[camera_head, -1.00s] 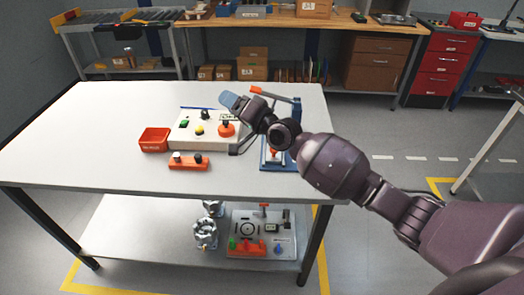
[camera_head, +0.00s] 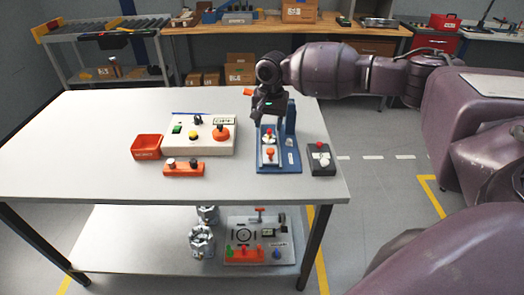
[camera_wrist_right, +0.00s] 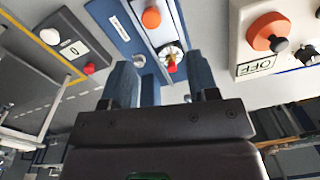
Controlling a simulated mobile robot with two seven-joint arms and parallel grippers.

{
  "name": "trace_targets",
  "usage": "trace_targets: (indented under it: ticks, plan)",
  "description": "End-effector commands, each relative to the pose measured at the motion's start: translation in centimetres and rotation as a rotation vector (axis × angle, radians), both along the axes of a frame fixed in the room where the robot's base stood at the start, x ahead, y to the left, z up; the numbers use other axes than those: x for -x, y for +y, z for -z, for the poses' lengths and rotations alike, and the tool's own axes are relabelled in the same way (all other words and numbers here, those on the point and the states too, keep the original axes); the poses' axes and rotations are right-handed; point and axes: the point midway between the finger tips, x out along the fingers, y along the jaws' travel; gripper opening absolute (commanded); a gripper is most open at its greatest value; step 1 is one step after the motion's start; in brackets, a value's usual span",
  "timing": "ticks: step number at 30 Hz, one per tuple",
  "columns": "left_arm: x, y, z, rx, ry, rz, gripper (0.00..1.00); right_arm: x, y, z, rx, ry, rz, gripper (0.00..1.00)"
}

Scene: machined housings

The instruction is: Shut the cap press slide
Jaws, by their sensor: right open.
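The cap press (camera_head: 291,157) stands near the right end of the table, with a blue base and a blue upright column. Its pale slide (camera_head: 269,161) lies along the base, with an orange knob (camera_head: 270,151) toward the front. A pale round part with red and yellow on top (camera_wrist_right: 171,60) sits behind the knob. My right gripper (camera_head: 268,113) points down above the back of the press, beside the column. In the right wrist view its blue fingers (camera_wrist_right: 163,78) are apart with nothing gripped. The round part lies beyond the fingertips. My left gripper is out of view.
A control box (camera_head: 205,148) with an orange knob stands left of the press, and a dark button box (camera_head: 320,159) close on its right. A red bin (camera_head: 146,147) and an orange block (camera_head: 184,169) lie farther left. The table's left part is clear.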

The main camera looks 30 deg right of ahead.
Motion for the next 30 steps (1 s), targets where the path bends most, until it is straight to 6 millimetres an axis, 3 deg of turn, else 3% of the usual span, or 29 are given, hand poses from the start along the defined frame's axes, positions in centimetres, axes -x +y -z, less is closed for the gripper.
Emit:
trace_targets:
  ticks: [8, 21, 30]
  plan:
    - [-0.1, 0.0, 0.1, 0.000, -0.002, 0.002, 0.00, 0.6, -0.3, 1.2, 0.018, 0.036, 0.058, 0.54]
    - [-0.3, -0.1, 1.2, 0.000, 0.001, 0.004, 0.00, 0.6, -0.3, 8.4, 0.018, 0.037, 0.057, 0.54]
    - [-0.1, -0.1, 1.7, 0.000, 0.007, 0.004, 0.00, 0.6, -0.2, 10.7, 0.016, 0.034, 0.056, 0.54]
